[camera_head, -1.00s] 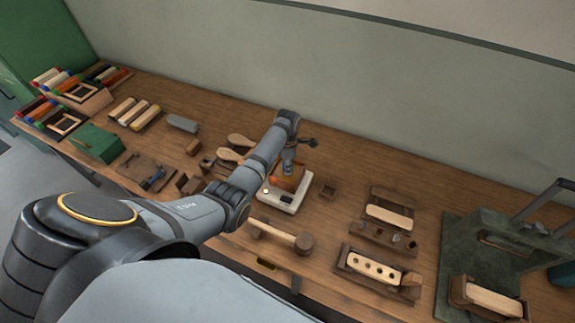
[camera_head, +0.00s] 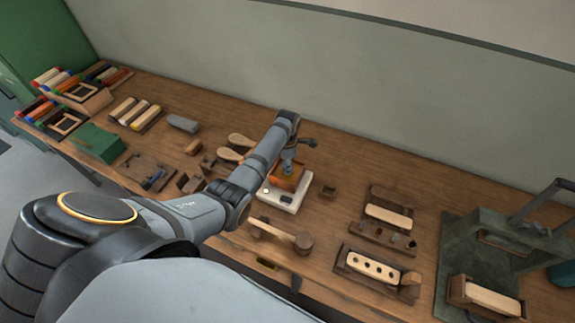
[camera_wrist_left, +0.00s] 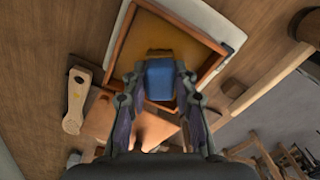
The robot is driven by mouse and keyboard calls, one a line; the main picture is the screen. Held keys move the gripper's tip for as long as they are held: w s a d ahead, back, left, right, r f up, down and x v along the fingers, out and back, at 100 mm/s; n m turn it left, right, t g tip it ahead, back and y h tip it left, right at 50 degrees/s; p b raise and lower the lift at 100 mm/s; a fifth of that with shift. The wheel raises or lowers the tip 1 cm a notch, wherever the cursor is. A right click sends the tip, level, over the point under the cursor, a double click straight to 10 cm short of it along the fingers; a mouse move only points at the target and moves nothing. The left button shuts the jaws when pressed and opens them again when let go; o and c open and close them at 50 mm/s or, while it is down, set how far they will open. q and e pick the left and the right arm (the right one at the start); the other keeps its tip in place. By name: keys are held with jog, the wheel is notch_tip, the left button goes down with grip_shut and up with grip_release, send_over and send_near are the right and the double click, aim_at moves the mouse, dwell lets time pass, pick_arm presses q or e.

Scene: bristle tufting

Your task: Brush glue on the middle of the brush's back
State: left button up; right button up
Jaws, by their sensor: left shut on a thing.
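My left gripper (camera_head: 289,160) is shut on a blue piece with a brown end, which shows between the fingers in the left wrist view (camera_wrist_left: 160,78). It looks like a glue brush, but most of it is hidden. It is over an orange-brown, wood-rimmed tray (camera_wrist_left: 133,45) on a white device (camera_head: 290,203); whether it touches the tray's contents I cannot tell. Pale wooden blocks that may be brush backs lie to the right: one in a holder (camera_head: 388,216), one with several dark holes (camera_head: 370,266), one in a cradle (camera_head: 493,300). My right gripper is not in view.
A wooden mallet (camera_head: 280,234) lies in front of the white device. A small brown block (camera_head: 327,193) stands to its right. Paddle-shaped wooden pieces (camera_head: 241,140) lie behind my arm. A dark green press (camera_head: 483,232) stands at the right. The bench's back middle is clear.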

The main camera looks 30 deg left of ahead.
pick_arm(q)
jog(key=shift+s+f, duration=0.1)
notch_tip(320, 180, up, 3)
jog(key=p, duration=0.3)
jog(key=shift+f, duration=0.15)
notch_tip(320, 180, up, 2)
jog(key=shift+r+p, duration=0.15)
jog(key=shift+p, duration=0.75)
jog(key=shift+r, duration=1.05)
